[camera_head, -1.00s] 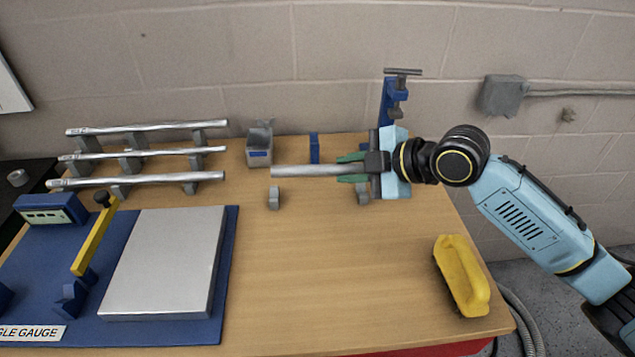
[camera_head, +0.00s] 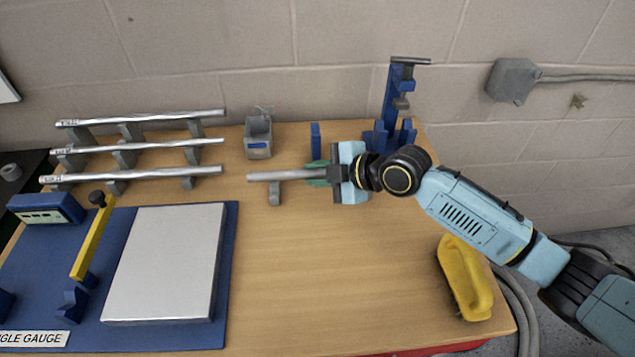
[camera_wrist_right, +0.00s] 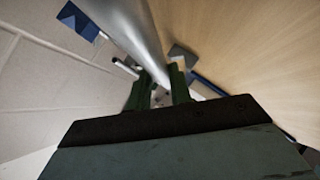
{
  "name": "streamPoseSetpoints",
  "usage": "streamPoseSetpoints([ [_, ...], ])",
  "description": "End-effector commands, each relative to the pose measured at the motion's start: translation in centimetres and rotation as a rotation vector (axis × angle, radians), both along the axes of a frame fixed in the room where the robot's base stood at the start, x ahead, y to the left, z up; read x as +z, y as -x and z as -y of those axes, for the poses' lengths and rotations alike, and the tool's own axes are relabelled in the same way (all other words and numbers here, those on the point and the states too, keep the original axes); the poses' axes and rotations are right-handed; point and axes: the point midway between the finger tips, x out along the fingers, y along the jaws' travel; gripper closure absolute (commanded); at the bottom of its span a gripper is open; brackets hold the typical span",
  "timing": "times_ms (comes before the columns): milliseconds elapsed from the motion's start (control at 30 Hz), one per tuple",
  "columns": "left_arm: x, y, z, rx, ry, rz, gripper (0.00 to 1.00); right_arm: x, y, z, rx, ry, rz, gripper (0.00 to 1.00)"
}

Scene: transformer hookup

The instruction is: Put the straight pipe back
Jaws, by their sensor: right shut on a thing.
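The straight pipe (camera_head: 275,176) is a short grey metal tube, roughly level, with its free end pointing left. My right gripper (camera_head: 317,174) is shut on its right part with green fingers. The pipe passes over or just behind a small grey rest (camera_head: 275,194); I cannot tell whether they touch. In the right wrist view the pipe (camera_wrist_right: 142,30) runs from the top edge down to the green fingers (camera_wrist_right: 160,85). The pipe's right end is hidden by the gripper. My left gripper is not in view.
Three long silver pipes (camera_head: 140,146) lie on grey stands at the left. A grey box (camera_head: 258,138), a small blue post (camera_head: 315,138) and a blue clamp stand (camera_head: 392,105) stand at the back. A grey plate (camera_head: 165,262) and yellow object (camera_head: 464,278) flank clear front wood.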

Motion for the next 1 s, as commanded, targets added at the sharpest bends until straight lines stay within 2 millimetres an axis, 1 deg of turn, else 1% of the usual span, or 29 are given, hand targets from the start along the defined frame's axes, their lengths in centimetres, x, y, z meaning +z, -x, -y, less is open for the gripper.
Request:
streamPoseSetpoints([
  [100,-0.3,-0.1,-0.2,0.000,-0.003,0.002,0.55,-1.9,0.0,0.0,-0.001,-0.001,-0.004,1.00],
  [200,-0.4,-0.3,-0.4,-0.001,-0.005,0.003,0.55,-2.9,0.0,-0.1,0.000,-0.002,-0.003,1.00],
  [500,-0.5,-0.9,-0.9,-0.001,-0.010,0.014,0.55,-3.0,0.0,0.0,0.000,-0.001,-0.001,1.00],
  [733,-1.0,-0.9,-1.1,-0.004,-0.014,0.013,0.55,-3.6,0.0,0.0,0.000,0.000,0.000,1.00],
  [967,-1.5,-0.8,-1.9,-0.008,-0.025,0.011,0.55,-4.0,0.0,0.0,0.000,0.000,0.000,1.00],
  [1000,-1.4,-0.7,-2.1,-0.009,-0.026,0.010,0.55,-4.0,0.0,0.0,0.000,0.000,-0.001,0.74],
])
